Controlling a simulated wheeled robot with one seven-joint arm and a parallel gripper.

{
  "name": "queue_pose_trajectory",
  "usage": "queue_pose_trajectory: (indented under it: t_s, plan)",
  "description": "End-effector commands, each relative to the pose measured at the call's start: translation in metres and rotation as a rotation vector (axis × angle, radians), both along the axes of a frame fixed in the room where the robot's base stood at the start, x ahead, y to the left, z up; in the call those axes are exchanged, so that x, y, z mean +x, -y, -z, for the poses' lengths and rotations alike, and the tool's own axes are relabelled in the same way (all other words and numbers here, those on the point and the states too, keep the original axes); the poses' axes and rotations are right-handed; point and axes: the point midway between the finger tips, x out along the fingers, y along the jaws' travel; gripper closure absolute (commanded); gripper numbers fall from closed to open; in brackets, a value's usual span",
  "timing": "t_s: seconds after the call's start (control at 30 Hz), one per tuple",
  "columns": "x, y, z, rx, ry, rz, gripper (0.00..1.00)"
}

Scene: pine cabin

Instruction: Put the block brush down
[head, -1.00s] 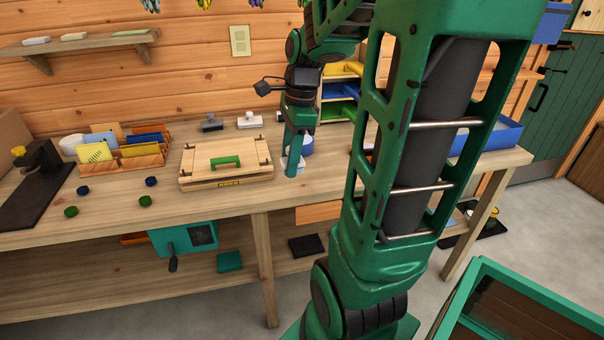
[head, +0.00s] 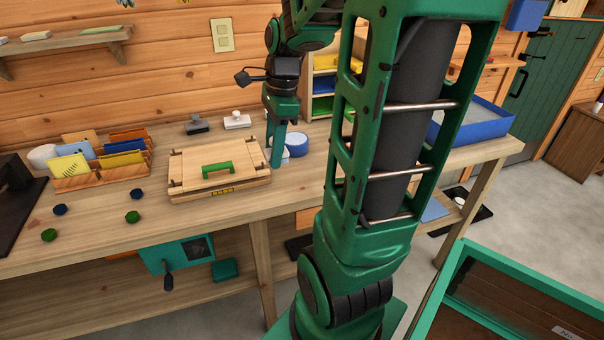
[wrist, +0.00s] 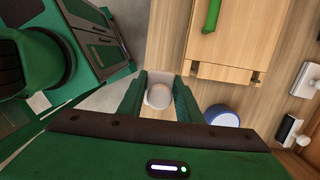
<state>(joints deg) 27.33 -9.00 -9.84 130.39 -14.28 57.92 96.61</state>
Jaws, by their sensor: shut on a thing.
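The block brush (wrist: 159,95) is gripped between the two fingers of my gripper (wrist: 158,97); its pale round knob shows in the wrist view. In the head view my gripper (head: 277,160) points down just right of the wooden press-like box with a green handle (head: 216,168), and a bit of the pale brush (head: 283,160) shows at the fingertips. The brush is low at the workbench top (head: 235,203); I cannot tell whether it touches it. Its underside is hidden.
A blue round container (head: 297,145) stands close to the right of my gripper. A dark block (head: 196,125) and a white knobbed block (head: 237,120) sit behind the box. A card rack (head: 100,163) and several small discs lie left. Bare bench lies in front of my gripper.

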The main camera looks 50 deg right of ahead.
Motion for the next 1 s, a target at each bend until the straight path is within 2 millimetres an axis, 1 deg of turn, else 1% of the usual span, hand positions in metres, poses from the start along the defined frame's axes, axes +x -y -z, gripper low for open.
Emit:
queue_pose_trajectory:
  t_s: [0.07,0.17,0.5,0.6,0.7,0.83,1.0]
  plan:
    - [0.001,0.005,0.003,0.001,-0.001,0.001,0.97]
    - [0.001,0.020,0.013,0.002,-0.003,0.004,0.97]
    - [0.002,0.085,0.053,0.001,-0.003,0.003,0.97]
    - [0.002,0.100,0.062,0.002,-0.003,0.000,0.97]
    - [0.003,0.110,0.067,0.000,-0.001,-0.001,0.97]
    - [0.003,0.114,0.072,0.001,-0.001,-0.003,0.97]
    - [0.002,0.114,0.095,0.002,-0.003,-0.003,0.97]
